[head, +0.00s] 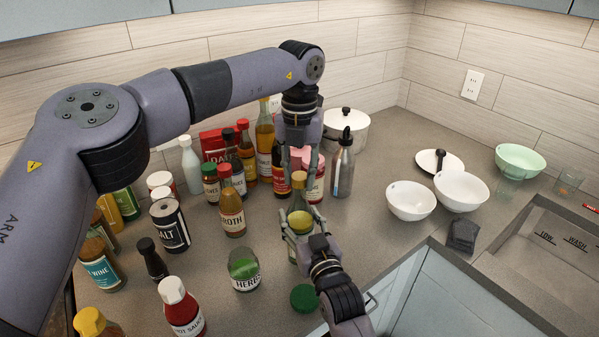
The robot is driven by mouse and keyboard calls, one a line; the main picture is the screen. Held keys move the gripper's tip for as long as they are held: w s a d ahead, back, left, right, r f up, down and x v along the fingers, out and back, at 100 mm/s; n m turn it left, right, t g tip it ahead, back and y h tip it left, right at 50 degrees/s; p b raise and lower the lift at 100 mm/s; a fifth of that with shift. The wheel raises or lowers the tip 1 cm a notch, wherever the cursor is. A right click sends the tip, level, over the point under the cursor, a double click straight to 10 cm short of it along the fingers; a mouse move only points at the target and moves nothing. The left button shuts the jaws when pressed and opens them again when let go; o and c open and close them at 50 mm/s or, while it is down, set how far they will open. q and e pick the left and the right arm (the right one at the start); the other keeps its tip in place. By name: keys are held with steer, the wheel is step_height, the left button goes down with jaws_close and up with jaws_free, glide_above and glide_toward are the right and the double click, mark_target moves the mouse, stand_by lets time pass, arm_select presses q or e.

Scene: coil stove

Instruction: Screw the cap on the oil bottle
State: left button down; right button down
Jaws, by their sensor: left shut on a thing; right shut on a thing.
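The oil bottle (299,225), with yellow-green contents, stands upright near the middle of the counter. My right gripper (299,238) is shut around its body, coming from the front right. My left gripper (300,178) comes down from above and is shut at the top of the bottle, its fingers around the small cap (299,177). The cap is mostly hidden between the fingers. It appears to be in line with the bottle neck, but I cannot tell whether it is seated on it.
Many bottles and jars crowd the left, including a broth bottle (232,213) and a herbs jar (244,270). A green lid (305,298) lies in front. A metal bottle (343,168) and a white pot (346,125) stand behind. Bowls (411,202) are at right, near the sink (545,255).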

arm_select(q)
steer(key=shift+m, duration=1)
steer(key=c, duration=1.2)
jaws_free()
step_height(320, 180, up, 12)
arm_select(e)
steer(key=c, duration=0.6)
jaws_free()
